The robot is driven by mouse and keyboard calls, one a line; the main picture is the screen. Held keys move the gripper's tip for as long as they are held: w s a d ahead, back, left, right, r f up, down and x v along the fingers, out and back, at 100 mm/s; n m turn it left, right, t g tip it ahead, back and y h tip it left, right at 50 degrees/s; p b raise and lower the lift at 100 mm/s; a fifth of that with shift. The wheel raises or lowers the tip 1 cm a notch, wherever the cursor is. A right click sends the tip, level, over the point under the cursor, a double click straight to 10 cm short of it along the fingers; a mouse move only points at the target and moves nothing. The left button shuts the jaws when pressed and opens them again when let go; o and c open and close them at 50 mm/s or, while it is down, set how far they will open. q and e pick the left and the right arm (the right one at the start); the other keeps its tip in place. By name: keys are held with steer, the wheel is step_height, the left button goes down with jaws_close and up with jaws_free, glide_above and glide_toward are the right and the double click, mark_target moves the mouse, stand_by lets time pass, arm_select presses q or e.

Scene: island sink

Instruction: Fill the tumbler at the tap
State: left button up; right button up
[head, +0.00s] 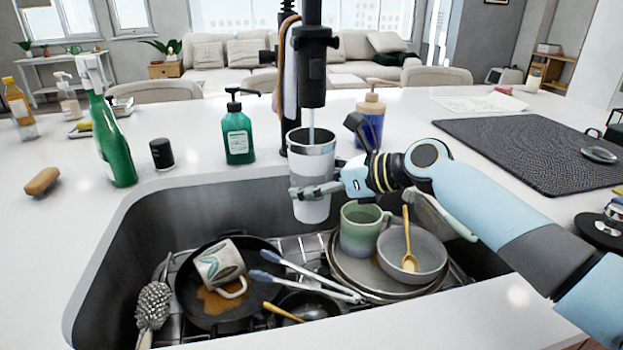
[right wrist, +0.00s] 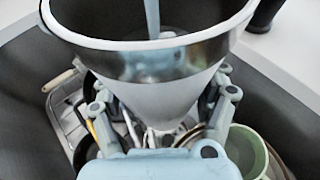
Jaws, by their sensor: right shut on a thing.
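The white tumbler (head: 311,165) with a steel rim is upright under the black tap (head: 313,75), above the sink. A thin stream of water (head: 311,126) runs from the tap into its open mouth. My right gripper (head: 318,189) is shut on the tumbler's body from the right. In the right wrist view the tumbler (right wrist: 165,95) fills the middle, with the gripper's fingers on both sides and the stream entering the top. The water level inside is hard to tell. My left gripper is not in view.
The sink (head: 150,215) below holds a pan (head: 190,298) with a tipped mug (head: 220,267), tongs (head: 300,275), a green mug (head: 361,230) and a grey bowl (head: 425,262). Soap bottles (head: 238,140) stand behind the sink. A dark mat (head: 540,145) lies at the right.

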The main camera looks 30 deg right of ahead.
steer(key=s+d+p, duration=0.1)
steer(key=s, duration=0.1)
steer(key=s+d+p, duration=0.1)
steer(key=s, duration=0.2)
steer(key=s+d+p, duration=0.1)
steer(key=s+p, duration=0.1)
steer(key=shift+s+d+r, duration=0.1)
steer(key=shift+s+d, duration=0.05)
steer(key=shift+s, duration=0.25)
steer(key=shift+s+d, duration=0.3)
steer(key=shift+s, duration=0.4)
steer(key=shift+p, duration=0.3)
step_height(320, 180, up, 8)
steer(key=f+p, duration=0.1)
steer(key=p, duration=0.6)
steer(key=s+a+r+n+g+y+b, duration=0.3)
steer(key=a+b, duration=0.6)
steer(key=b, duration=0.6)
step_height(320, 180, up, 2)
steer(key=shift+s+r+n, duration=0.1)
steer(key=shift+s+n, duration=0.4)
